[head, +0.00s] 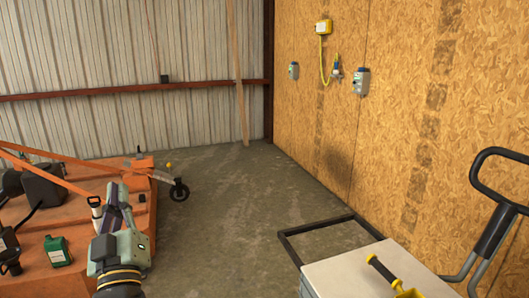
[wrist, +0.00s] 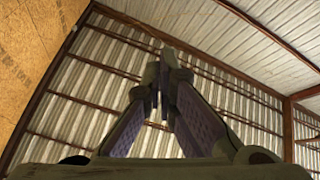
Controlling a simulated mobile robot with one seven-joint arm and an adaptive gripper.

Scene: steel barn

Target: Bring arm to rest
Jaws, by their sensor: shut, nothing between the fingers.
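My gripper (head: 112,188) shows at the lower left in the head view, its purple-lined fingers pointing up and away from the grey-green body. In the wrist view my gripper (wrist: 164,75) has its fingers drawn together at the tips, shut with nothing between them.
On the orange machine are a green bottle (head: 57,251) and a small wheel (head: 179,190) at its end. A cart (head: 350,276) with a black handle and a yellow tool (head: 385,273) stands at the lower right. Concrete floor (head: 230,215) between them is clear. Boxes hang on the board wall (head: 420,130).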

